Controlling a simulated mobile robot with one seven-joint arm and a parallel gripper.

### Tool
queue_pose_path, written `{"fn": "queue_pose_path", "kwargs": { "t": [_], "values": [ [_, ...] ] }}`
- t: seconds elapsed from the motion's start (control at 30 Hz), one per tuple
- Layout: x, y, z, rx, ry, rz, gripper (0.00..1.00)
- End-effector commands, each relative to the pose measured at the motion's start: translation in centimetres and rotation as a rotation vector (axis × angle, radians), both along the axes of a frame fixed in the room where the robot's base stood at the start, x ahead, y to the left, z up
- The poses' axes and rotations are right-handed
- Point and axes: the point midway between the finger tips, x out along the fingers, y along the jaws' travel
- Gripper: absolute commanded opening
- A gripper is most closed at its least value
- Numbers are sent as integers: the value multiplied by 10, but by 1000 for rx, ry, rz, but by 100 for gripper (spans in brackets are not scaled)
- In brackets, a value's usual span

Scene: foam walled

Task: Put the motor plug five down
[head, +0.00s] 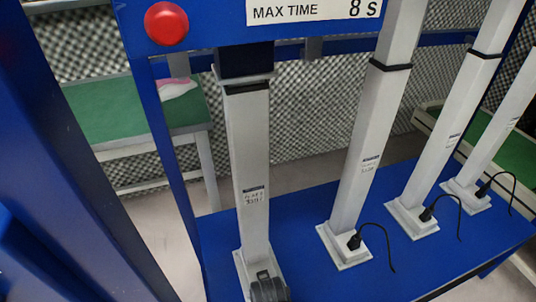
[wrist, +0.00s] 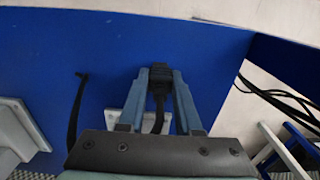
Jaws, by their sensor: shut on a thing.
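In the wrist view a black plug (wrist: 158,84) with a black cable sits between the blue-grey fingers of my gripper (wrist: 160,74), which is shut on it. The plug is in front of the blue surface; I cannot tell whether it touches it. In the head view a dark rounded part, which seems to be the end of my arm, covers the foot of the nearest white column (head: 254,185). The held plug cannot be made out there. Other black plugs are at the feet of the second column (head: 354,242), the third (head: 425,215) and the far right one (head: 482,191).
The columns stand on a blue bench (head: 310,268). Loose cables hang from the other plugs, and one cable (wrist: 75,108) shows left of my gripper. A red button (head: 166,23) and a time sign (head: 313,11) are above. A green-topped table (head: 120,112) stands behind.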

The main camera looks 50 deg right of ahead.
Motion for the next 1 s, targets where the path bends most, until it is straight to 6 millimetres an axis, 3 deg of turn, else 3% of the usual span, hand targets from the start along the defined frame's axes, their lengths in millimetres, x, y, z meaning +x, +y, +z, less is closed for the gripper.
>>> {"fn": "queue_pose_path", "kwargs": {
  "t": [0.07, 0.1, 0.27, 0.53, 0.67, 1.0],
  "values": [
    [0, 0, -3, 0, 0, 0, 0],
    [0, 0, -4, 0, 0, 0, 35],
    [0, 0, -3, 0, 0, 0, 63],
    [0, 0, -2, 0, 0, 0, 63],
    [0, 0, 7, -1, -1, 0, 63],
    [1, 0, 78, -2, -3, 1, 63]
  ]
}}
